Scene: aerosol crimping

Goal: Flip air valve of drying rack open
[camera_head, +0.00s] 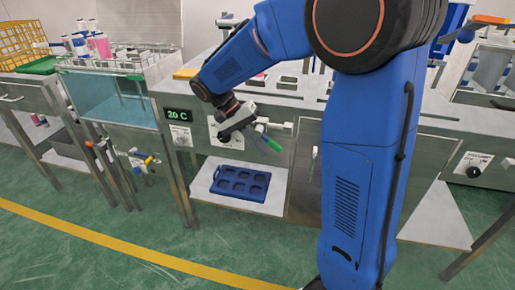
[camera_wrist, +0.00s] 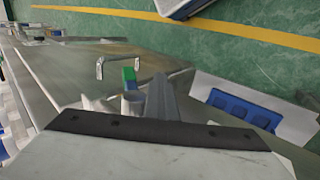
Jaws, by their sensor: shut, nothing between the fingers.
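A valve with a green handle (camera_head: 270,143) sits on the front of the metal bench, just below the worktop, with a pale pipe fitting beside it. The green handle also shows in the wrist view (camera_wrist: 129,76), above a grey cylindrical fitting (camera_wrist: 132,103). My gripper (camera_head: 226,137) is at the bench front, left of the green handle. In the wrist view my shut, empty fingers (camera_wrist: 160,82) point away just right of the handle and fitting. I cannot tell whether they touch the valve. The drying rack is not clearly identifiable.
A blue tray (camera_head: 240,184) with round hollows lies on the shelf below. A "20 C" display (camera_head: 178,115) is on the bench front. A metal bar handle (camera_wrist: 117,60) stands beyond my fingers.

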